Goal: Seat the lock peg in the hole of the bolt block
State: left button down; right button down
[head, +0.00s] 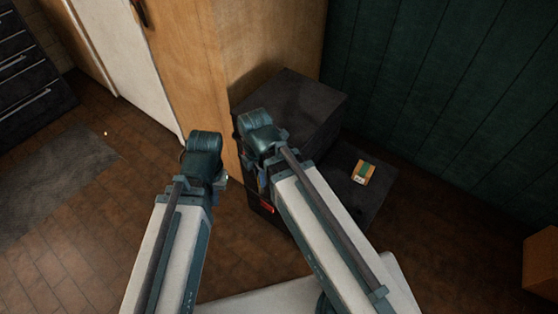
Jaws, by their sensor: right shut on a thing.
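My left gripper (221,181) is mostly hidden under the end of my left arm, left of the dark box. I cannot tell whether it is open or shut. My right gripper (262,182) is largely hidden beneath my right arm, close to the front of the dark box. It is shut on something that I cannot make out. A small red part (266,207) shows just below it, and I cannot tell what it belongs to. I cannot pick out the lock peg, the bolt block or its hole in this view.
A dark box (300,95) stands against a wooden cabinet (250,40). A lower dark surface (375,205) beside it bears a small tan carton with a green band (363,172). A cardboard box (541,262) stands at the far right.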

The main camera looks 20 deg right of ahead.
jog(key=w+d+f+b, duration=0.1)
jog(key=w+d, duration=0.6)
jog(key=w, duration=0.2)
jog(key=shift+w+d, duration=0.35)
jog(key=shift+d, duration=0.05)
jog(key=shift+f, duration=0.1)
jog(key=f+b, duration=0.2)
jog(key=w+f+b, duration=0.1)
jog(key=shift+d+f+b, duration=0.3)
jog(key=shift+d, duration=0.1)
jog(key=shift+f, duration=0.1)
jog(key=shift+f, duration=0.15)
jog(key=c, duration=0.8)
grip_release()
jog(key=shift+c, duration=0.2)
jog(key=shift+r, duration=0.25)
